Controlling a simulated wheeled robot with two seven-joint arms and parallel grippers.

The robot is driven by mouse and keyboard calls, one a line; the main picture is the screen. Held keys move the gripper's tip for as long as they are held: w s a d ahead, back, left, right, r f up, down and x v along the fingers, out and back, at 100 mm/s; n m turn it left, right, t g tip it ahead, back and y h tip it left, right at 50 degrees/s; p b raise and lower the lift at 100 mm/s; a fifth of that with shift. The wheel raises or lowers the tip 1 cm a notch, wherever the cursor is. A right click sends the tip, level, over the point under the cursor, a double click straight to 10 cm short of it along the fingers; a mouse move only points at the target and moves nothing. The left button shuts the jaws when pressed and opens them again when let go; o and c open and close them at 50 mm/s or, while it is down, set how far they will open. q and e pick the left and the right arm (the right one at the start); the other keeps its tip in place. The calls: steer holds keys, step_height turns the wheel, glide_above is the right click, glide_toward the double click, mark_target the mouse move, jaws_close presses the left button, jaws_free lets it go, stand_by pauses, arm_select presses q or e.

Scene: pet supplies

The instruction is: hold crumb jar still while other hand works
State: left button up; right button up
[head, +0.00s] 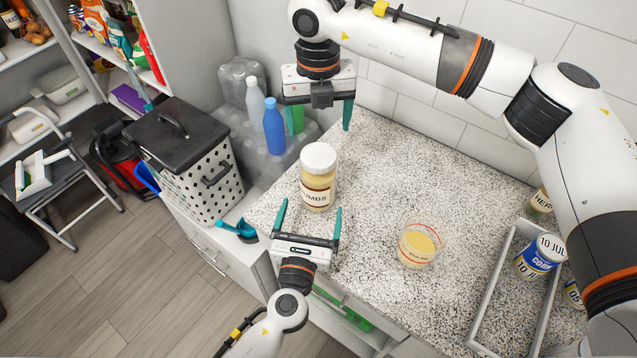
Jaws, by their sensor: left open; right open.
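The crumb jar (317,187) stands upright on the speckled counter, with its white lid (318,157) on and a label reading "MBS" in part. Its contents are pale tan. My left gripper (309,206) is low in the view, open, with its green-tipped fingers pointing toward the jar from the front; whether they touch it I cannot tell. My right gripper (320,116) is open and empty above and behind the jar, fingers pointing down, apart from the lid.
A clear measuring cup (418,246) with yellow contents stands right of the jar. Blue (273,127) and pale (255,101) bottles stand at the back left. A blue scoop (238,230) lies near the left edge. Mid-counter is clear.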

mark_target(318, 155)
arm_select(q)
steer(key=w, duration=0.3)
steer(key=w+d, duration=0.1)
steer(key=w, duration=0.6)
steer(key=shift+d, duration=0.4)
arm_select(e)
steer(key=shift+w+f, duration=0.1)
arm_select(q)
steer(key=c, duration=1.9)
steer(key=shift+c, duration=0.2)
arm_select(e)
steer(key=m, duration=0.3)
steer(key=shift+a+m, duration=0.1)
steer(key=shift+m, duration=0.3)
steer(key=m, duration=0.3)
steer(key=shift+m, duration=0.4)
steer(key=m, duration=0.5)
steer(key=shift+m, duration=0.4)
steer(key=shift+f, duration=4)
arm_select(q)
steer(key=shift+f, duration=0.1)
arm_select(e)
steer(key=shift+c, duration=0.5)
